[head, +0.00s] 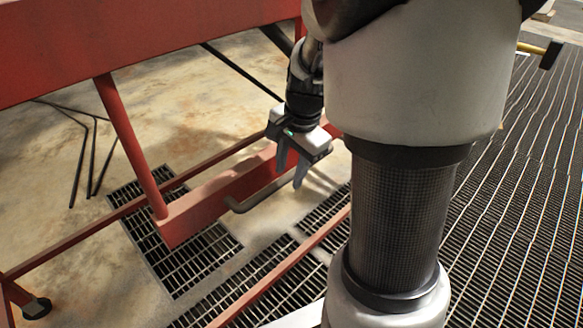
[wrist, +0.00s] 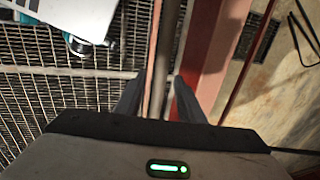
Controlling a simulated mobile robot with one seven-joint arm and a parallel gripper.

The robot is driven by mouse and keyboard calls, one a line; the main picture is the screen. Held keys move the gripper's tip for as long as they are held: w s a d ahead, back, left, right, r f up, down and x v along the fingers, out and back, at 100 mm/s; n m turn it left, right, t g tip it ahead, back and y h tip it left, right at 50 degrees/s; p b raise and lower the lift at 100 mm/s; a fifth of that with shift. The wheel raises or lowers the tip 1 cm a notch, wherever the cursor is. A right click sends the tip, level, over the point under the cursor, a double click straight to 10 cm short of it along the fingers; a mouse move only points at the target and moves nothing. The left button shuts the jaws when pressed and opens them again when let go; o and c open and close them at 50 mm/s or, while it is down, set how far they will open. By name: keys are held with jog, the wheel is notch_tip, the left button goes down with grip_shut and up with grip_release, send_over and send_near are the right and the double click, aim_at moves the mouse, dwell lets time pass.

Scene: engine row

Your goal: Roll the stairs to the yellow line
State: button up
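The stairs show in the head view as a red metal frame (head: 205,205), with a thick upper beam, a slanted post and low rails. A black caster (head: 37,308) is at the lower left. A grey bent bar handle (head: 265,195) sticks out from the low red beam. My gripper (head: 291,177) points down just above and beside this handle, fingers apart. In the wrist view the two fingers (wrist: 161,95) are spread, with a narrow bar running between them; contact cannot be told. The red beam (wrist: 208,45) is right of the fingers. I cannot make out a yellow line.
Dark floor grating (head: 515,200) covers the right side, and more grating lies under the frame. Stained concrete (head: 50,150) is at the left. A yellow piece with a dark end (head: 551,55) is at the upper right. My arm hides the middle.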

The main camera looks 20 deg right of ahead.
jog(key=shift+d, duration=0.1)
jog(key=shift+r, duration=0.25)
jog(key=s+r+p, duration=0.1)
jog(key=r+p, duration=0.1)
jog(key=r, duration=0.6)
jog(key=s+d+r+p, duration=0.1)
jog(key=s+r+p, duration=0.1)
jog(key=r, duration=0.6)
jog(key=shift+r+p, duration=0.3)
jog(key=shift+p, duration=0.15)
jog(key=w+f, duration=0.1)
jog(key=f, duration=0.4)
jog(key=w+f, duration=0.1)
jog(key=f, duration=0.5)
jog(key=w+a+f+b, duration=0.1)
jog(key=f, duration=0.5)
jog(key=shift+d, duration=0.1)
grip_shut()
